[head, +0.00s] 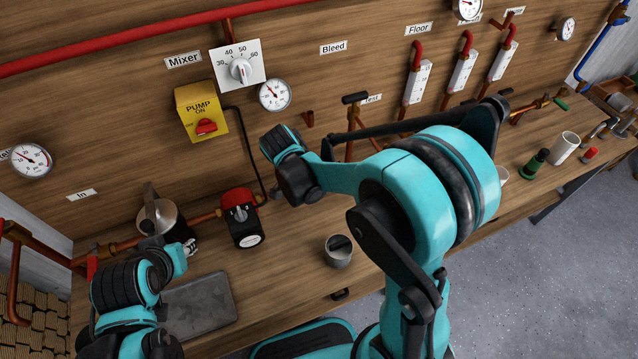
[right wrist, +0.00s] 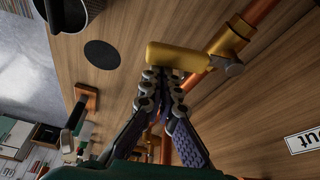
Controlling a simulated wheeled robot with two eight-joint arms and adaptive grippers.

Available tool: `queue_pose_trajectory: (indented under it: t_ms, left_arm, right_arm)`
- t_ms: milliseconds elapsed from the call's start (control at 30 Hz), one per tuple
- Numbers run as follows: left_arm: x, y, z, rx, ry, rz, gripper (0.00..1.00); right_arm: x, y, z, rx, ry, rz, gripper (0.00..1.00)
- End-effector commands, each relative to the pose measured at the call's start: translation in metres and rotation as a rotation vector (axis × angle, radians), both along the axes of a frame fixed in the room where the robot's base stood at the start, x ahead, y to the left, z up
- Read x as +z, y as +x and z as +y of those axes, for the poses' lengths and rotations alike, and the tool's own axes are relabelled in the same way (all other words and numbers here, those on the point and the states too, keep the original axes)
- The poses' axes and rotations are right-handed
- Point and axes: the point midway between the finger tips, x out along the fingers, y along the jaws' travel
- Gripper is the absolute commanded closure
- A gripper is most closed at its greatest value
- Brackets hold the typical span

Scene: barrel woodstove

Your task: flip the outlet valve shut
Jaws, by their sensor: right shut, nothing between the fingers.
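The outlet valve has a yellow lever handle (right wrist: 180,57) on a brass body (right wrist: 228,42), seen in the right wrist view on a copper pipe (right wrist: 262,12). The white "Out" label (right wrist: 303,141) is at the right edge. My right gripper (right wrist: 163,78) is shut and empty, its fingertips right at the lever's lower edge; I cannot tell if they touch it. In the head view my right arm hides this gripper, and I cannot make out the lever there. My left gripper (head: 190,246) is by the kettle; its fingers are too small to judge.
A kettle (head: 162,218), a red pump (head: 241,215), a grey cup (head: 338,251) and a dark plate (head: 197,303) are on the bench at left. A white mug (head: 564,147) and a green-black object (head: 537,163) stand at right. A dark round disc (right wrist: 102,54) shows in the wrist view.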

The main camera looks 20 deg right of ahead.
Motion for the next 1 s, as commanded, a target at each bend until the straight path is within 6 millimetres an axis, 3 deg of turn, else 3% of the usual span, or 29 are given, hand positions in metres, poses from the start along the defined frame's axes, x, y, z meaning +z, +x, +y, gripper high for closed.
queue_pose_trajectory:
  t_ms: [400, 1000]
  left_arm:
    - [-0.001, 0.0, 0.0, 0.0, 0.0, 0.0, 0.69]
    - [-0.002, 0.0, 0.0, 0.0, 0.0, 0.0, 0.69]
  right_arm:
    - [0.0, -0.008, 0.017, 0.008, 0.001, -0.001, 1.0]
    - [-0.001, -0.009, 0.023, 0.011, 0.006, 0.001, 1.0]
